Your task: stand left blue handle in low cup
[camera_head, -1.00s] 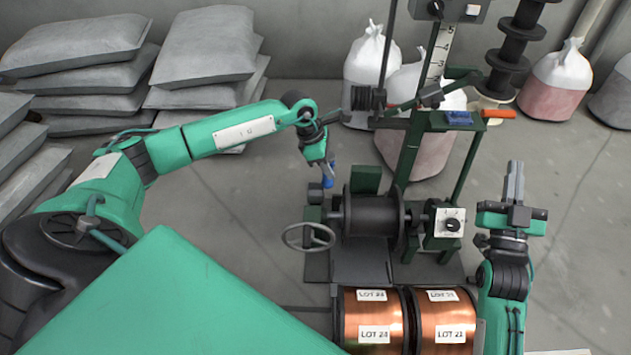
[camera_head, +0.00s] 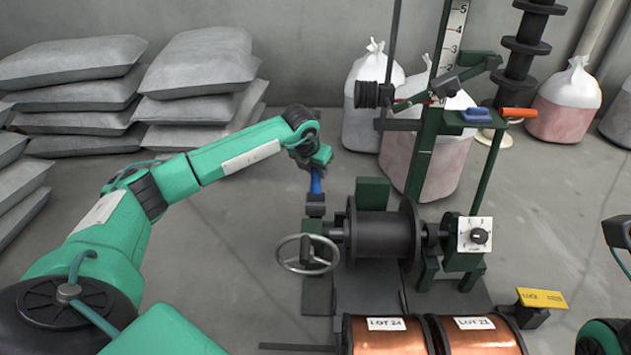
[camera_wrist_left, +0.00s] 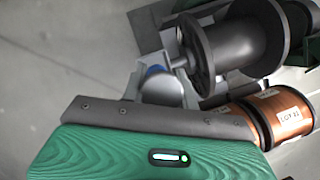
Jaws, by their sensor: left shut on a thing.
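The left blue handle (camera_head: 316,184) is upright under my left gripper (camera_head: 317,170), which is shut on it. A small dark cup (camera_head: 315,207) stands directly below, beside the winder's handwheel. The handle's lower end meets the cup's top in the head view; I cannot tell whether it is inside. A bit of blue also shows in the left wrist view (camera_wrist_left: 155,70), mostly hidden by a pale grey round part. My right gripper (camera_head: 617,232) is only partly in view at the right edge; its jaws cannot be made out.
Copper spools (camera_head: 388,338) stand in front. Another blue handle (camera_head: 475,115) and an orange lever (camera_head: 519,112) are on the green frame.

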